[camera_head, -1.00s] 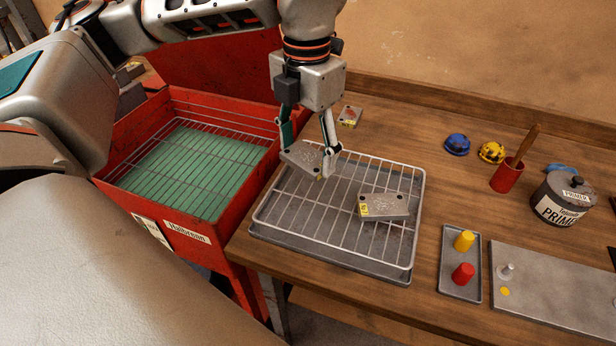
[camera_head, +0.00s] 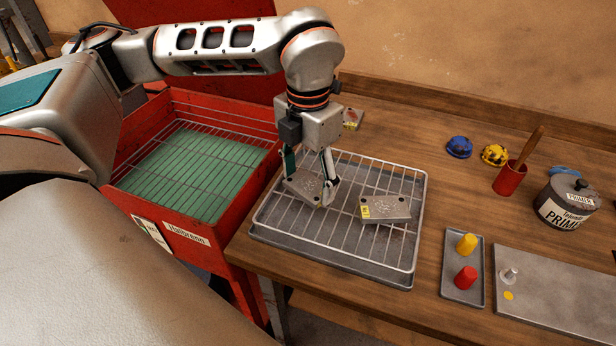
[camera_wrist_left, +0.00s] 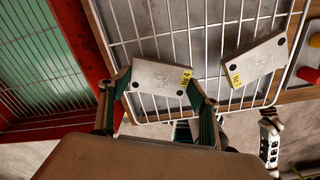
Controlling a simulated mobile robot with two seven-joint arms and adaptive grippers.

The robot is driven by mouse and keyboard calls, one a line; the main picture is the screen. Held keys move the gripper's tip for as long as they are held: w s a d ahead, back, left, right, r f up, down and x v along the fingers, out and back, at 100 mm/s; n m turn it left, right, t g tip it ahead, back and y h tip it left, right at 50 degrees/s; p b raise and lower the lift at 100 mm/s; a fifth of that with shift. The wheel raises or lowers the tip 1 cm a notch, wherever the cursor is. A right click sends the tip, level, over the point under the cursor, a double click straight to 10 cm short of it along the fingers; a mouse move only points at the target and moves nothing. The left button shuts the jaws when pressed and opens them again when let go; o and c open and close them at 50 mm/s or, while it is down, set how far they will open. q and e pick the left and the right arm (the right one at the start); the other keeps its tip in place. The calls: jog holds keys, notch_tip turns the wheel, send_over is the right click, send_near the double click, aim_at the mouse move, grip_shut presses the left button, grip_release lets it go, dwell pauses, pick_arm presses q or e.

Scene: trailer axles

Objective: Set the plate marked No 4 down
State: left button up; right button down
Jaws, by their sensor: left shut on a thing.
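The plate marked No 4 (camera_head: 302,189) is a grey metal plate with two holes. Its yellow tag reads No 4 in the left wrist view (camera_wrist_left: 160,77). My left gripper (camera_head: 308,192) is shut on this plate, with a finger on either side of it. The plate is over the left part of the wire rack (camera_head: 345,245); whether it touches the wires I cannot tell. A second grey plate with a yellow tag (camera_head: 386,209) lies on the rack to the right. It also shows in the left wrist view (camera_wrist_left: 255,57). My right gripper is not seen.
A red wash tank (camera_head: 240,200) with a wire grid stands left of the bench. A small tray (camera_head: 462,290) with yellow and red plugs lies right of the rack. Behind are another tagged plate (camera_head: 352,118), two caps, a red cup (camera_head: 509,178) and a primer tin (camera_head: 566,205).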

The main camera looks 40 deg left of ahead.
aim_at(308, 186)
pick_arm(q)
jog(key=o, duration=1.6)
jog(key=shift+f, duration=0.1)
jog(key=shift+o, duration=0.2)
notch_tip(308, 186, up, 12)
jog(key=p, duration=0.1)
jog(key=shift+r, duration=0.2)
